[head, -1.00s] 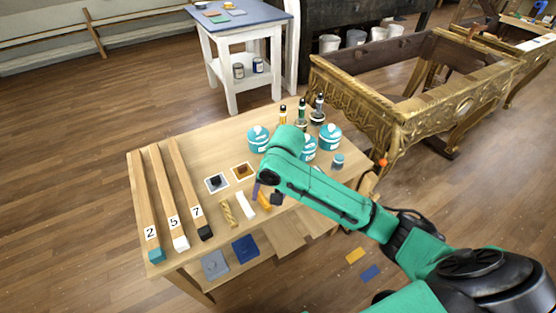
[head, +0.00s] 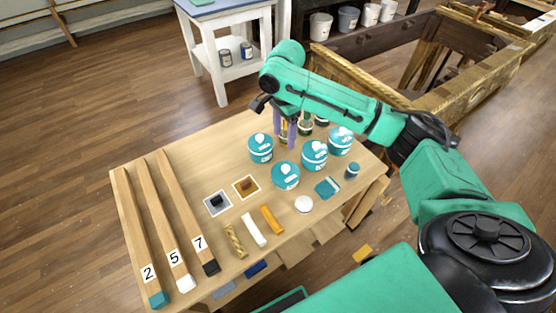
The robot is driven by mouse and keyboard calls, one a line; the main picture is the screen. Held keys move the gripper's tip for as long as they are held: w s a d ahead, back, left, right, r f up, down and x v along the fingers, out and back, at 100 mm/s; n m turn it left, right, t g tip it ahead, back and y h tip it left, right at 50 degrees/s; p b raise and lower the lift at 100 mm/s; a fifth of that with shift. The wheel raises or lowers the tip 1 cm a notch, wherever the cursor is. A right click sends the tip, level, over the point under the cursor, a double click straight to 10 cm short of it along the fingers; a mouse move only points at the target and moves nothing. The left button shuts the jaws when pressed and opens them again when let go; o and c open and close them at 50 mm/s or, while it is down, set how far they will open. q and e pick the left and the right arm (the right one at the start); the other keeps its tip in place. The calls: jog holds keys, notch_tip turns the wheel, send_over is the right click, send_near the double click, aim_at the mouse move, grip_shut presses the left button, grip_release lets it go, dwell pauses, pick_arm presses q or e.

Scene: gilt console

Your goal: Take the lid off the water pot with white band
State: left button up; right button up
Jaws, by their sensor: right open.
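Several teal pots with teal lids and pale knobs stand on the wooden table: a left pot (head: 260,155), a front pot (head: 285,182), a middle pot (head: 314,160) and a right pot (head: 340,147). Pale markings show on their sides, but I cannot tell which pot has the white band. The lids appear to be on. My right gripper (head: 286,136) is open and empty, its purple fingers pointing down among the pots, between the left and middle ones and behind the front one. It partly hides the bottles behind. My left gripper is not in view.
Dark-topped bottles (head: 305,128) stand behind the pots. A small teal jar (head: 352,171), a teal pad (head: 327,187) and a white disc (head: 303,204) lie in front. Pigment squares, coloured sticks and numbered bars fill the left. A gilt console frame (head: 460,95) stands behind right.

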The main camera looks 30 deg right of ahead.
send_over(286, 167)
notch_tip(286, 167, down, 7)
jog(key=shift+a+f, duration=0.15)
jog(key=shift+f, duration=0.05)
notch_tip(286, 167, down, 5)
jog(key=shift+f, duration=0.55)
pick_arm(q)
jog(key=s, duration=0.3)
pick_arm(e)
grip_shut()
